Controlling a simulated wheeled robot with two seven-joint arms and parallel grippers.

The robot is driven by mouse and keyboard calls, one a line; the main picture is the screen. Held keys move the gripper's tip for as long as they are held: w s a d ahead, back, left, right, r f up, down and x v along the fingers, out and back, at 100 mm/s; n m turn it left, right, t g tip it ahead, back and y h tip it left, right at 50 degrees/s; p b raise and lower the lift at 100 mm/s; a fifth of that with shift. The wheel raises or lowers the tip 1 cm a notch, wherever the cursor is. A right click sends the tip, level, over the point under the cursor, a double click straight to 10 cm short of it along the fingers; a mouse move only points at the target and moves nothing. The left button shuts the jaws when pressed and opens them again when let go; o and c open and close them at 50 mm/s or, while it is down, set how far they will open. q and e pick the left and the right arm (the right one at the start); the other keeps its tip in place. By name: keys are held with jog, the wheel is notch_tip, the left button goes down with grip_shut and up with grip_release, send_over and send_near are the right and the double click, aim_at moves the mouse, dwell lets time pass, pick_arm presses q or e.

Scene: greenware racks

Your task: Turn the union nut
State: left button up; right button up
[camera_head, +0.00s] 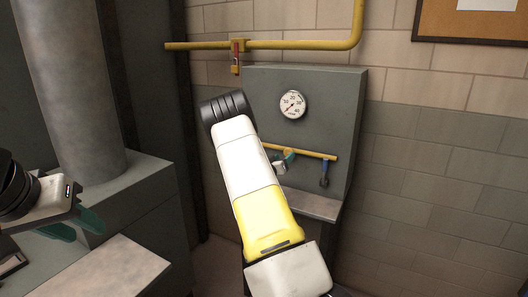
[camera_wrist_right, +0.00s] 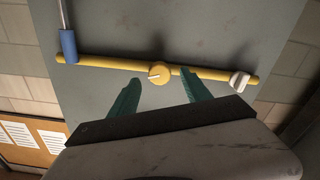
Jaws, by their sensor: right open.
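A round yellow fitting (camera_wrist_right: 159,74) with a pale mark across its face sits on the yellow pipe; it looks like the union nut. My right gripper (camera_wrist_right: 160,96) is open in the right wrist view, its two teal fingers apart on either side of this fitting, with nothing gripped. In the head view my right arm hides much of the pipe's left part, and a teal fingertip of the right gripper (camera_head: 289,156) shows in front of it. My left gripper (camera_head: 76,224) is at the left edge of the head view, its teal fingers apart and empty, far from the pipe.
The yellow pipe (camera_head: 313,154) crosses a grey panel (camera_head: 335,105) with a round gauge (camera_head: 292,104) above. A blue-handled part (camera_wrist_right: 68,45) and a white fitting (camera_wrist_right: 240,80) sit near its ends. A ledge (camera_head: 308,204) juts out below. A grey column (camera_head: 70,90) stands left.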

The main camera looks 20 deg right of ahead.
aim_at(287, 154)
jog(key=x, duration=0.6)
jog(key=shift+d, duration=0.1)
jog(key=shift+c, duration=0.5)
grip_shut()
